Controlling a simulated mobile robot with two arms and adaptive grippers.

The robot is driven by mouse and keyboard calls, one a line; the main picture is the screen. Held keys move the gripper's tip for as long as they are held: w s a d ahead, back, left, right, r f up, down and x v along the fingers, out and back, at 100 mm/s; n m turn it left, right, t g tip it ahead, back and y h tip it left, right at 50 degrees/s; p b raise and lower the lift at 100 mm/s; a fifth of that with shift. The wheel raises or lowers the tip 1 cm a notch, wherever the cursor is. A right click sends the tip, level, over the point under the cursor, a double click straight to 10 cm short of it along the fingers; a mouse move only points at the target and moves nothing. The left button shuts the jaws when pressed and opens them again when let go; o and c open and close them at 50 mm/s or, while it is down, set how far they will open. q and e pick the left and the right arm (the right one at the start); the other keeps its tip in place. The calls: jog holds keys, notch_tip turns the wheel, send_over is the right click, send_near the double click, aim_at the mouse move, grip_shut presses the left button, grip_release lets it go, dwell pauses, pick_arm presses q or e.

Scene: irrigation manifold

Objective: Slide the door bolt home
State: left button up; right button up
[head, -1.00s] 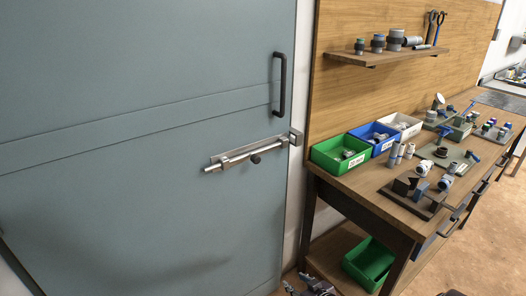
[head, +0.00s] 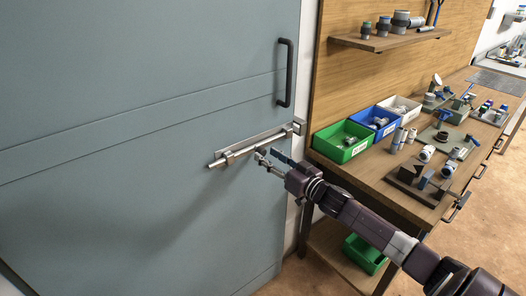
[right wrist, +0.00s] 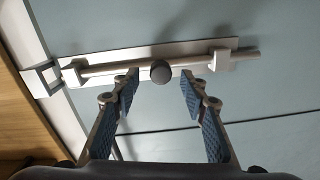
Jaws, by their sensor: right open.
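The silver door bolt (head: 232,152) lies on its plate across the blue-grey door (head: 130,120). In the right wrist view its rod (right wrist: 115,66) runs through guides, and one end sticks out past the right-hand guide (right wrist: 222,62), away from the keeper (right wrist: 42,80) on the frame. The dark round knob (right wrist: 160,72) stands out from the rod near mid-length. My right gripper (head: 269,156) is open in front of the bolt. In the wrist view its fingertips (right wrist: 160,88) are either side of the knob, apart from it. In the head view the fingers hide the knob. My left gripper is out of view.
A dark vertical door handle (head: 285,73) stands above the bolt. To the right is a wooden workbench (head: 385,175) with green (head: 341,141), blue (head: 376,122) and white bins and several fittings. My right forearm passes in front of the bench's near corner.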

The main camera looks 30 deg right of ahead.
aim_at(264, 153)
jog(key=shift+w+a, duration=0.2)
jog(key=shift+w, duration=1.45)
grip_shut()
